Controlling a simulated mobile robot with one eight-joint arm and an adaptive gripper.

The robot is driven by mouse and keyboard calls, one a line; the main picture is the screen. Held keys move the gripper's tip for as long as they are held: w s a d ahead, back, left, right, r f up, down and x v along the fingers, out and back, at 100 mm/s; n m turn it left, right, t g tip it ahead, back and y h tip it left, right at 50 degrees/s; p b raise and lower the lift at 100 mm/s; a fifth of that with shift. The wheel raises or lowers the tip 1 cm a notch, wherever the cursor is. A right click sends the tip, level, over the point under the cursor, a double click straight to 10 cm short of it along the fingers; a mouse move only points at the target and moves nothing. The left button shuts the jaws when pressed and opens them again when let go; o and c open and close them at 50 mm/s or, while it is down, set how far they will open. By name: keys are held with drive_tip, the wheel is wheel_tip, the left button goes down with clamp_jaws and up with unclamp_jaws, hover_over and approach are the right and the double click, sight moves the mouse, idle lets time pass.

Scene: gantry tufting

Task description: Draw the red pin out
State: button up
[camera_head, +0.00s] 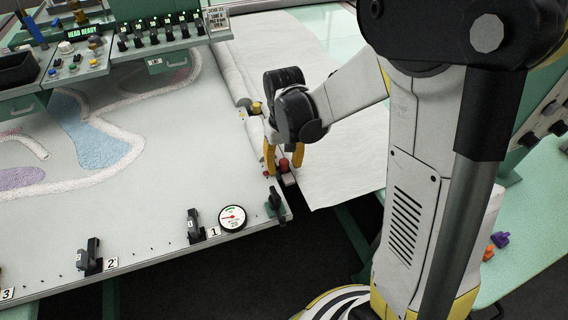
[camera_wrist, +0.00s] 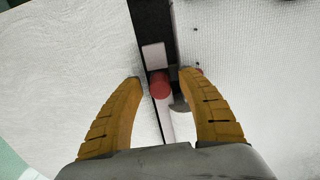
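The red pin (camera_head: 284,166) stands at the right edge of the tufting frame, near its front corner. In the wrist view the red pin (camera_wrist: 159,84) shows as a round red head beside a pale block, in the gap between two white surfaces. My gripper (camera_head: 283,166) is at the pin with its yellow fingers apart. In the wrist view my gripper (camera_wrist: 163,76) is open, one finger on each side of the pin head. Neither finger appears to touch it. The pin's shaft is hidden.
The white frame bed (camera_head: 180,200) carries a round gauge (camera_head: 232,218) and black clamps (camera_head: 194,226) along its front edge. A white cloth sheet (camera_head: 340,165) lies right of the pin. A control console (camera_head: 85,65) stands at the back left. Orange and purple pieces (camera_head: 500,239) lie at the right.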

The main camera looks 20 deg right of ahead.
clamp_jaws()
drive_tip(key=c, duration=1)
unclamp_jaws()
drive_tip(key=shift+r, duration=0.2)
clamp_jaws()
drive_tip(key=shift+r+p, duration=1.65)
drive_tip(key=shift+r, duration=0.4)
